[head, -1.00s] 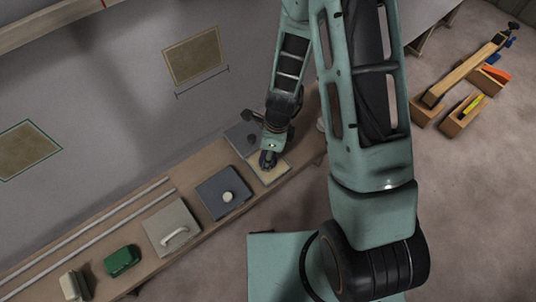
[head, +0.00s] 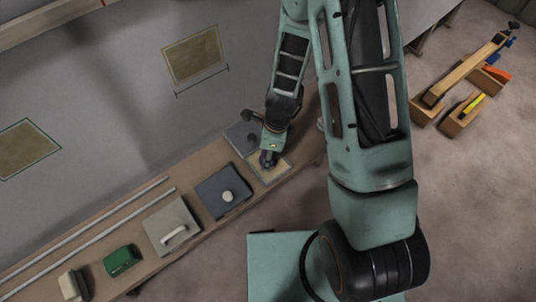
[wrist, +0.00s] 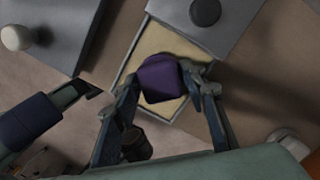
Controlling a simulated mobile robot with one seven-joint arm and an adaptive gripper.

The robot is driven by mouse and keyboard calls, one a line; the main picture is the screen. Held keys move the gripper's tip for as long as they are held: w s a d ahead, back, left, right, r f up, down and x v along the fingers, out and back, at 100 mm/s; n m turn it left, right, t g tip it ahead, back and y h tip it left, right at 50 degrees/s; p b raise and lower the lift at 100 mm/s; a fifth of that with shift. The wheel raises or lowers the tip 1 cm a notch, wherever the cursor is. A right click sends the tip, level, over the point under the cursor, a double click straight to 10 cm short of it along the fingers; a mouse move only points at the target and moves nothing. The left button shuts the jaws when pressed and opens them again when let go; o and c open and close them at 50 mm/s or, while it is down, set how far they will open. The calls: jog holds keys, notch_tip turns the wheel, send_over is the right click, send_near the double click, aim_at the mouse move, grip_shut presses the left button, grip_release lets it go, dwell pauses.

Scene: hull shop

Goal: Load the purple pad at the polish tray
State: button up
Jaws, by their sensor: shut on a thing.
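The purple pad (wrist: 160,80) is held between the two fingers of my gripper (wrist: 166,86) in the wrist view. The pad is over the polish tray (wrist: 147,46), a shallow tray with a pale rim and a cream inside. I cannot tell whether the pad touches the cream surface. In the head view my gripper (head: 268,159) is at the tray (head: 282,174) on the bench, and the pad is mostly hidden by the fingers.
A grey plate with a dark knob (wrist: 205,12) adjoins the tray. A dark plate with a white knob (head: 222,190), a grey plate with a handle (head: 172,228) and a green block (head: 122,260) lie along the bench (head: 215,232). Two rods (head: 105,232) lie behind them.

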dwell(0.3)
notch_tip(320, 180, up, 7)
jog(key=p, duration=0.6)
dwell(0.8)
